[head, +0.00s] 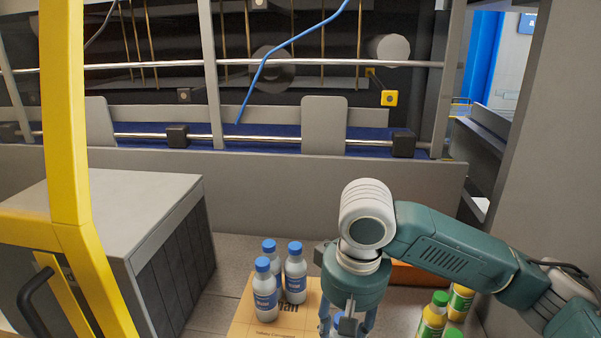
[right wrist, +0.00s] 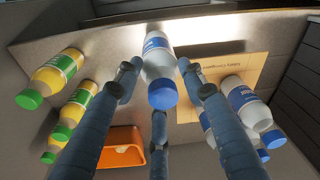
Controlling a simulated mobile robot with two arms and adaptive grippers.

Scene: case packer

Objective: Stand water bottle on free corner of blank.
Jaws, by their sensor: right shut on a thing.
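The blank (head: 251,329) is a flat tan cardboard sheet with dark print; it also shows in the right wrist view (right wrist: 200,72). Three white water bottles with blue caps (head: 295,275) stand upright on it, close together. My right gripper (head: 345,325) points down at the right of these bottles. It is shut on another blue-capped water bottle (right wrist: 158,60), with its fingers around the upper part. In the head view the arm hides most of this bottle. I cannot tell whether its base touches the blank. My left gripper is not in view.
Several yellow bottles with green caps (head: 434,315) stand to the right of my right gripper. An orange bin (head: 420,274) is partly hidden behind my arm. A grey cabinet (head: 150,225) and a yellow frame (head: 68,150) are at the left. The machine's low wall (head: 320,200) runs behind.

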